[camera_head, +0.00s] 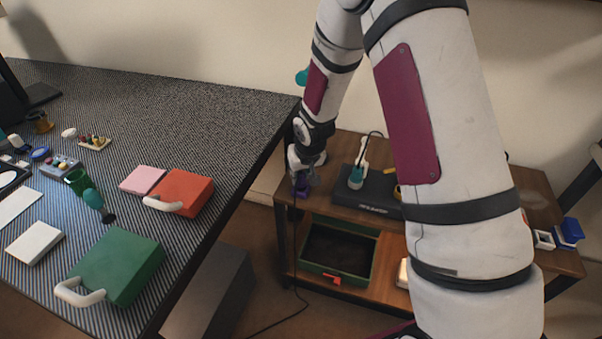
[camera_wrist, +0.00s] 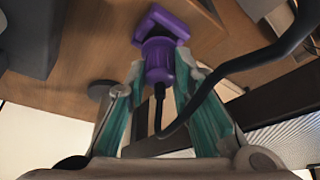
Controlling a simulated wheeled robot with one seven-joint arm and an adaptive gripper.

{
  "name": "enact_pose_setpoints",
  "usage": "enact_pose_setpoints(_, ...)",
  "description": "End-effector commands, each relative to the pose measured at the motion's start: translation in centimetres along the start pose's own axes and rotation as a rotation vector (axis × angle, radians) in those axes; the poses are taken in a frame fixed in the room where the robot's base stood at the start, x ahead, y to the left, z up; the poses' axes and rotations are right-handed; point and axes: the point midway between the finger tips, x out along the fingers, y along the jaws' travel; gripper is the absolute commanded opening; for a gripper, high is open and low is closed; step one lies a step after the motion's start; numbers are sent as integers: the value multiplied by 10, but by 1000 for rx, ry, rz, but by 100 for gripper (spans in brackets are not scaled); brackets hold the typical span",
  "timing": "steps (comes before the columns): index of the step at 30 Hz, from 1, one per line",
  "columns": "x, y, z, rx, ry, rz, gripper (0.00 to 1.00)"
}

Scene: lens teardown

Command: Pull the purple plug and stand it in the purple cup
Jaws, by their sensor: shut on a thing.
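The purple plug (camera_wrist: 158,62) is between the two teal-padded fingers of my gripper (camera_wrist: 161,78), which is shut on it. A black cord leaves the plug's near end and loops to the right. A wider, angular purple piece (camera_wrist: 165,19) shows just beyond the plug, against wood; it looks like the purple cup, but I cannot tell whether the plug is inside it or only in front of it. In the head view my gripper (camera_head: 302,174) is low over the left end of the wooden bench, with a small purple patch (camera_head: 301,189) under it.
The wooden bench (camera_head: 340,142) carries a dark power strip (camera_head: 375,190) with a teal plug (camera_head: 356,177) to the right of my gripper. An open green bin (camera_head: 376,247) sits on the shelf below. The striped table (camera_head: 200,85) stands left. A cord hangs to the floor.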

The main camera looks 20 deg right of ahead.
Motion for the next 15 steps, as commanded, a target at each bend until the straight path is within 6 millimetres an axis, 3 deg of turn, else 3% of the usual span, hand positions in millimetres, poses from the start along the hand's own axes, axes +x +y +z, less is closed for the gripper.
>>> enact_pose_setpoints(15,7,0,3,0,-1,0,0)
